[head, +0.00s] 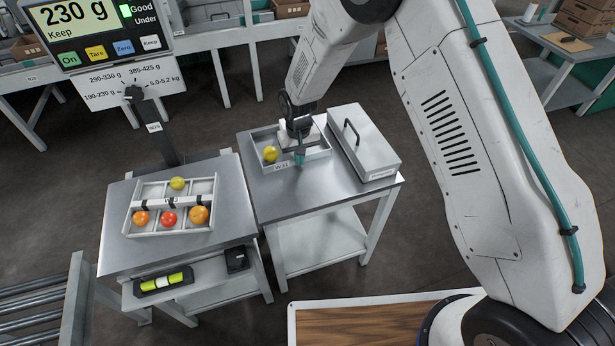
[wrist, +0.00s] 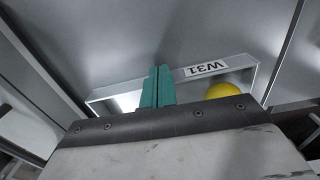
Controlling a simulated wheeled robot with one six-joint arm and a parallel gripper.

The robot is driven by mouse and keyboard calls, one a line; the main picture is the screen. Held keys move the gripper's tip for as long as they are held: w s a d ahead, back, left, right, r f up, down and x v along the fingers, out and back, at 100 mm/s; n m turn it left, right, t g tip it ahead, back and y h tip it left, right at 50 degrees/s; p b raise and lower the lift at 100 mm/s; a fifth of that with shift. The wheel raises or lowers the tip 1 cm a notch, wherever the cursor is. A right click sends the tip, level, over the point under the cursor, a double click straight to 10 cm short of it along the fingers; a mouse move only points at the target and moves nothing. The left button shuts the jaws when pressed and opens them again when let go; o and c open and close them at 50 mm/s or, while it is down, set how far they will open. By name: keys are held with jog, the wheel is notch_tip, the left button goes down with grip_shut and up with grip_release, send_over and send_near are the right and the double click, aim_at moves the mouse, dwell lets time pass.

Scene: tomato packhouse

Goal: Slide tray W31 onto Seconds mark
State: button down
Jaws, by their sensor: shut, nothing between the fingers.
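Tray W31 (head: 322,153) is a shallow pale tray on the grey top of the right-hand table, with its label on the near wall. A yellow tomato (head: 270,154) lies in its left part. My gripper (head: 299,158) is shut and empty, its teal fingers pointing down at the tray's near wall just right of the label. In the wrist view the shut fingers (wrist: 158,88) overlap the labelled wall (wrist: 240,68), with the yellow tomato (wrist: 222,90) beside them. I cannot tell whether they touch the wall. I cannot make out a Seconds mark.
A grey lidded box (head: 365,142) with a handle stands close right of the tray. On the left table, a divided tray (head: 127,217) holds several tomatoes. A scale display (head: 80,22) on a post reads 230 g. Bare tabletop (head: 300,193) lies in front of tray W31.

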jog(key=shift+w, duration=0.1)
jog(key=shift+w+a, duration=0.2)
jog(key=shift+w, duration=0.4)
jog(key=shift+s+d, duration=0.4)
jog(key=shift+s, duration=1)
jog(key=shift+s+d, duration=0.45)
jog(key=shift+s, duration=0.9)
jog(key=shift+s+d, duration=0.4)
jog(key=shift+s, duration=1)
jog(key=shift+r, duration=0.1)
notch_tip(320, 180, up, 8)
